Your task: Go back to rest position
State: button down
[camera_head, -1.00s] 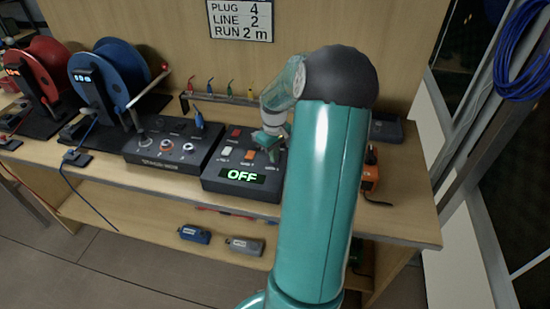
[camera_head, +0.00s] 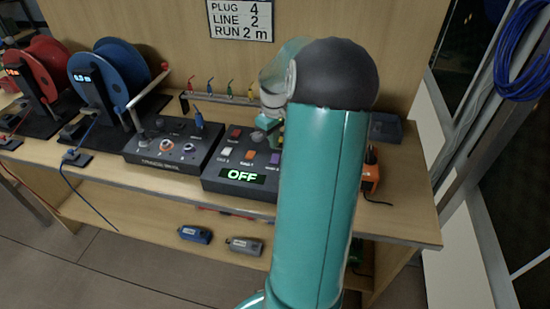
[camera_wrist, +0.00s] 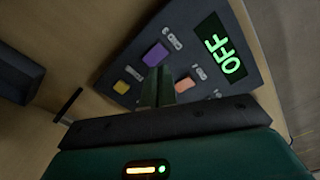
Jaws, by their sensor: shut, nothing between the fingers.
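My gripper (camera_head: 267,124) is at the end of my teal arm, above the back of a dark control box with a green OFF display (camera_head: 243,176). My arm hides the right part of this box in the head view. In the wrist view my fingers (camera_wrist: 158,74) are together and empty, pointing at the box face. Behind them are a purple button (camera_wrist: 155,54), an orange button (camera_wrist: 186,84) and a yellow button (camera_wrist: 122,87). I cannot tell the exact gap between the fingertips and the box.
A second control box (camera_head: 165,148), a blue reel (camera_head: 108,68) and a red reel (camera_head: 42,68) stand to the left on the wooden bench (camera_head: 405,215). An orange device (camera_head: 371,176) is right of my arm. Several coloured plugs (camera_head: 230,87) stand behind.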

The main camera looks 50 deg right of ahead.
jog(key=shift+r, duration=0.35)
dwell(0.3)
jog(key=w+a+r+t+h, duration=0.1)
jog(key=a+r, duration=0.3)
jog(key=a, duration=0.3)
jog(key=w+a+r+n, duration=0.1)
jog(key=a+r, duration=0.2)
jog(key=a, duration=0.5)
jog(key=w+a+r+t+h, duration=0.1)
jog(key=a+r, duration=0.3)
jog(key=a, duration=0.3)
jog(key=s+a+r+t+y, duration=0.1)
jog(key=s+a, duration=0.4)
jog(key=a, duration=0.4)
jog(key=s+a+r+t+y, duration=0.1)
jog(key=s+a, duration=0.4)
jog(key=a, duration=0.5)
jog(key=shift+s+r+t, duration=0.3)
jog(key=shift+r+t, duration=0.3)
jog(key=shift+t, duration=0.2)
